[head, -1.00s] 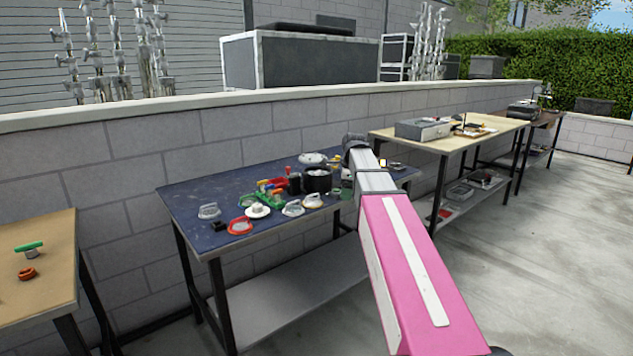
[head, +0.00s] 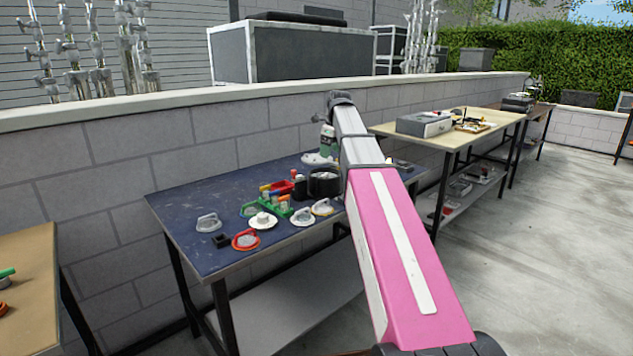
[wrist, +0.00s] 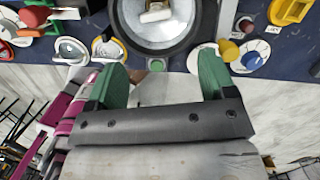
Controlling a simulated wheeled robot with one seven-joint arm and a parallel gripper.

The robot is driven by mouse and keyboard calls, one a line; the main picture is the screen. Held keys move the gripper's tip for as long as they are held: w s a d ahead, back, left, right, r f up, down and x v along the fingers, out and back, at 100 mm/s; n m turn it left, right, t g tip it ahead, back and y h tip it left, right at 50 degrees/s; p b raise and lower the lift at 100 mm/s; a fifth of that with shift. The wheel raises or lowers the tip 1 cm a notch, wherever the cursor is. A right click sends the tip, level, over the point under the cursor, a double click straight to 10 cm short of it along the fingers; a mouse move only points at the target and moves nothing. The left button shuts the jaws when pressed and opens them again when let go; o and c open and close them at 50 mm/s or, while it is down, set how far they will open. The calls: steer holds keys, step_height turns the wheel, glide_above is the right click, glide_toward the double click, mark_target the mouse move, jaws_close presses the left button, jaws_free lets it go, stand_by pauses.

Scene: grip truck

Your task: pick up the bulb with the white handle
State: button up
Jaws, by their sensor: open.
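Several clear round pieces with arched handles lie on the blue table. One has a white handle (head: 303,217) and also shows in the wrist view (wrist: 70,49), left of the black pot. Beside it is a yellow-edged one (head: 322,207), also in the wrist view (wrist: 108,48). A white-handled piece (wrist: 155,12) shows in the pot, cut by the frame's top. I cannot tell which is the bulb. My gripper (wrist: 160,64) is open and empty, its green fingers apart near the table's front edge.
The black pot (head: 324,184) stands on the blue table (head: 190,194) among coloured pieces. A white disc (head: 262,221) and a red ring (head: 245,240) lie near the front edge. A block wall (head: 120,150) runs behind. A tan table (head: 30,265) stands at left.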

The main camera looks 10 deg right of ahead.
mark_target(324, 175)
steer(key=f, duration=0.3)
steer(key=w+f, duration=0.1)
steer(key=f, duration=0.1)
steer(key=shift+a+f, duration=0.25)
steer(key=shift+a, duration=0.15)
steer(key=shift+w+a+f, duration=0.1)
steer(key=shift+a+f, duration=0.15)
steer(key=shift+f, duration=0.6)
steer(key=shift+w+a+f, duration=0.1)
steer(key=shift+a+f, duration=0.1)
steer(key=shift+f, duration=0.65)
steer(key=shift+a+f, duration=0.25)
steer(key=shift+f, duration=0.6)
steer(key=c, duration=1)
